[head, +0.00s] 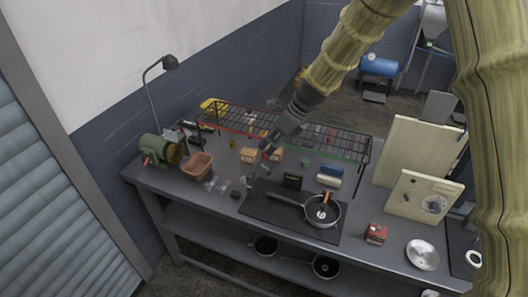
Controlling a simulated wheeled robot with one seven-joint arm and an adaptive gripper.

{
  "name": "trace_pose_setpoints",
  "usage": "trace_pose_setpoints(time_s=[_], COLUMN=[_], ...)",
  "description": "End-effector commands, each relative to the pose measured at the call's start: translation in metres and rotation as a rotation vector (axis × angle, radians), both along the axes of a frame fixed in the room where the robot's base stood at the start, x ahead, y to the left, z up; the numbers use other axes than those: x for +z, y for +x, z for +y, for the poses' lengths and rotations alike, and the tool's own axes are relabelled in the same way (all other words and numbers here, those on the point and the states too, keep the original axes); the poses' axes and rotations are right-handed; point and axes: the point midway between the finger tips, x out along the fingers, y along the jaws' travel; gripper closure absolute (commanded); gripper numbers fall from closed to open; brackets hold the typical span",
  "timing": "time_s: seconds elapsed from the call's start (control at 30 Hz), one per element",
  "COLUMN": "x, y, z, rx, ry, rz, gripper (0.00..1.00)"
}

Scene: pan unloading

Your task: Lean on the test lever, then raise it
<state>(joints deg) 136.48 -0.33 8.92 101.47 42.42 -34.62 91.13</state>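My gripper (266,154) hangs from my arm above the middle of the workbench, in front of the wire rack. It is small and dark here, and I cannot tell if its fingers are open or shut. No lever can be picked out for certain. A pale upright panel (408,203) at the right carries a round dial-like part (434,204) and small dark fittings, any of which could be the lever. My gripper is well to the left of this panel.
A black pan (332,221) with an orange-handled item (325,198) lies on a dark mat (262,211). A wire rack (345,147) runs behind. A green machine (153,149), an orange bin (197,166), a red box (376,233) and a metal plate (422,255) also stand on the bench.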

Motion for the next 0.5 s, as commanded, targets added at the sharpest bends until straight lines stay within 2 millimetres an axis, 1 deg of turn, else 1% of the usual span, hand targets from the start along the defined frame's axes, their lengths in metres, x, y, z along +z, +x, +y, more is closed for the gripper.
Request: trace_pose_setpoints(time_s=[0.03,0.2,0.37,0.5], x=[0.009,0.028,0.038,0.041], y=[0.000,-0.002,-0.003,-0.003], z=[-0.004,-0.017,-0.022,-0.024], rx=[0.000,-0.001,-0.001,-0.001], ry=[0.000,-0.001,0.000,0.000], rz=[-0.002,-0.001,0.000,0.000], gripper=[0.65,0.65,0.65,0.65])
